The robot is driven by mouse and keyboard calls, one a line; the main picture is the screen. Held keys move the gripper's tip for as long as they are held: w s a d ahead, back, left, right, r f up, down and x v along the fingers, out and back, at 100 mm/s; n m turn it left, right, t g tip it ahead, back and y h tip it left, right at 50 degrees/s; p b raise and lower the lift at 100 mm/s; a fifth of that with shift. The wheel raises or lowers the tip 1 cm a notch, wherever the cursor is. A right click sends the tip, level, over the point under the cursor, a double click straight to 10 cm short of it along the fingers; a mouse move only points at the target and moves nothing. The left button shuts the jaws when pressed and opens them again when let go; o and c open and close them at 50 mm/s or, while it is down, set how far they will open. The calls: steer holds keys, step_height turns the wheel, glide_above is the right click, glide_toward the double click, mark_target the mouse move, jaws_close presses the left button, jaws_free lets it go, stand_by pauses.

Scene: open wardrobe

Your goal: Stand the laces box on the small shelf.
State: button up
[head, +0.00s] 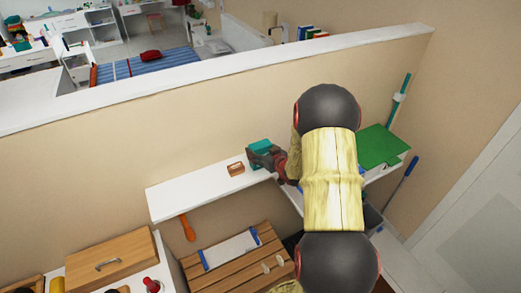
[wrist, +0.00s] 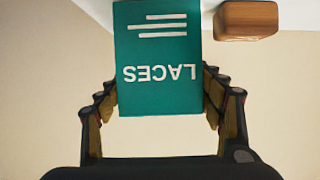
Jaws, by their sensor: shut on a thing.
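The laces box is a teal box with white "LACES" lettering, upside down in the wrist view (wrist: 158,45). My gripper (wrist: 160,88) is shut on it, with one finger at each side. In the head view the box (head: 260,146) shows partly behind my gripper (head: 268,157), over the right end of a narrow white wall shelf (head: 190,192). The shelf also shows at the top of the wrist view (wrist: 95,10). I cannot tell whether the box touches the shelf.
A small brown wooden block (head: 236,169) sits on the shelf just left of the box. A green flat item (head: 382,146) lies on a white surface to the right, partly hidden by my arm. An orange-handled tool (head: 187,228) hangs below the shelf. The shelf's left part is clear.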

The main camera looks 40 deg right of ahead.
steer(key=shift+f, duration=0.15)
steer(key=shift+f, duration=0.25)
steer(key=o, duration=1.3)
steer(key=shift+c, duration=0.2)
steer(key=shift+r, duration=0.1)
